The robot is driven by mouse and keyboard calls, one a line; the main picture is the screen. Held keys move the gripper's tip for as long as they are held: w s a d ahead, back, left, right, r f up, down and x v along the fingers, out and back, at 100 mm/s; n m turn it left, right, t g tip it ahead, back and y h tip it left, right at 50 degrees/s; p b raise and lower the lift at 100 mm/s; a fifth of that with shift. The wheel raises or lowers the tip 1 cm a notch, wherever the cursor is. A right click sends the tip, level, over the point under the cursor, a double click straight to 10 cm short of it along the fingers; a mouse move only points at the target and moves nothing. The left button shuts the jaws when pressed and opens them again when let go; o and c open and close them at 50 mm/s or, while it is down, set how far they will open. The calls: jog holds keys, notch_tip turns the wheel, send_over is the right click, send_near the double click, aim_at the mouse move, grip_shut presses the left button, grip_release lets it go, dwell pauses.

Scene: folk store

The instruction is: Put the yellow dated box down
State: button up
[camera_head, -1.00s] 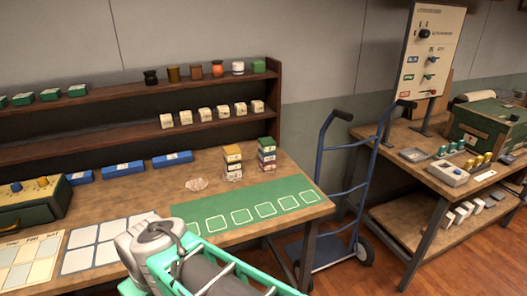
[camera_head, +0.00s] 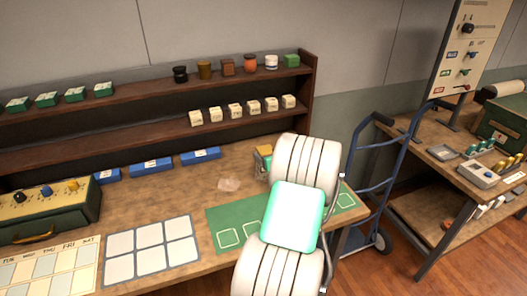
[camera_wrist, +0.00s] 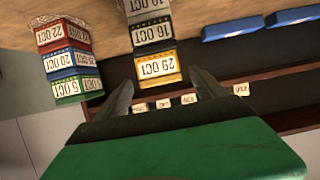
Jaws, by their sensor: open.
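The yellow dated box (camera_wrist: 157,67), marked 29 OCT, sits on top of a stack of grey dated boxes (camera_wrist: 152,32) in the upside-down wrist view. My gripper (camera_wrist: 162,77) is open, with one fingertip on each side of the yellow box's upper part. Small gaps show, so I see no grip on it. In the head view only a bit of the yellow box (camera_head: 264,150) shows at the edge of my arm, which hides my gripper. A second stack, red (camera_wrist: 63,39), blue (camera_wrist: 72,64) and green (camera_wrist: 78,88), stands beside it, apart.
A green mat (camera_head: 228,215) with outlined squares lies at the bench's front right, partly hidden by my arm. Blue boxes (camera_head: 151,165) and shelves (camera_head: 150,127) stand behind. A hand truck (camera_head: 372,185) stands right.

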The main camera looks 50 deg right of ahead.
aim_at(268, 153)
jog(key=p+x, duration=0.1)
jog(key=x, duration=0.3)
jog(key=shift+r, duration=0.1)
jog(key=shift+c, duration=0.3)
jog(key=shift+r, duration=0.1)
jog(key=c, duration=1.6)
